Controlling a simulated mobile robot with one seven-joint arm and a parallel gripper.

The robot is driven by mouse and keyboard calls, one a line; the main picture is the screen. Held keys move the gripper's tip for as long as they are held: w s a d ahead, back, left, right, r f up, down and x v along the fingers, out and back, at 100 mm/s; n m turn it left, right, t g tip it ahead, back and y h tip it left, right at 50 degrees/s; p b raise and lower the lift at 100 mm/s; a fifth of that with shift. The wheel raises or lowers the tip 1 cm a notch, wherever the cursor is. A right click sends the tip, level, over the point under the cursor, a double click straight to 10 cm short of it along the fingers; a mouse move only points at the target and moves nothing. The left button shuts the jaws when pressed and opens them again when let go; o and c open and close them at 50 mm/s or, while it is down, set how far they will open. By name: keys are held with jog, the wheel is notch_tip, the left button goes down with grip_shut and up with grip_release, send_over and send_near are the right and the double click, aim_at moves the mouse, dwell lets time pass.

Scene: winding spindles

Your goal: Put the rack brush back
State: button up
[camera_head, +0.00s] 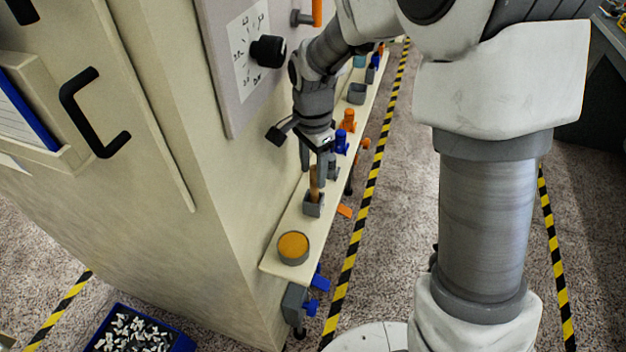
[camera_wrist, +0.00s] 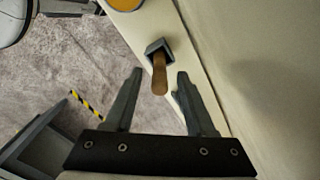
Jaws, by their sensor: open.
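The rack brush shows as a brown wooden handle (camera_head: 314,180) standing up out of a small grey square holder (camera_head: 312,207) on the narrow cream shelf (camera_head: 278,259). In the wrist view the handle (camera_wrist: 159,76) leans out of the holder (camera_wrist: 157,47) toward the camera. The rest of the brush is hidden inside the holder. My gripper (camera_head: 313,166) is above the holder, pointing down. In the wrist view its two fingers (camera_wrist: 158,84) are apart, one on each side of the handle's end, with gaps visible. No contact shows.
A round grey tub with an orange-yellow top (camera_head: 293,247) stands at the shelf's near end. Blue and orange pieces (camera_head: 348,121) and a grey cup (camera_head: 357,94) stand farther along. The cream cabinet wall (camera_head: 235,215) runs close beside the shelf. A blue bin (camera_head: 178,343) is on the floor.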

jog(key=shift+r, duration=1)
jog(key=s+d+r+n+t, duration=0.3)
jog(key=s+d+r+n, duration=0.4)
jog(key=r, duration=0.5)
jog(key=s+d+r+n+t, duration=0.1)
jog(key=s+d+n, duration=0.1)
jog(key=s, duration=0.4)
jog(key=s+d+r+n+t, duration=0.1)
jog(key=s+d+n, duration=0.1)
jog(key=s, duration=0.3)
jog(key=shift+s+d+r+t, duration=0.3)
jog(key=shift+s+d+r, duration=0.05)
jog(key=shift+d, duration=0.45)
jog(key=shift+c, duration=0.4)
jog(key=shift+a, duration=0.15)
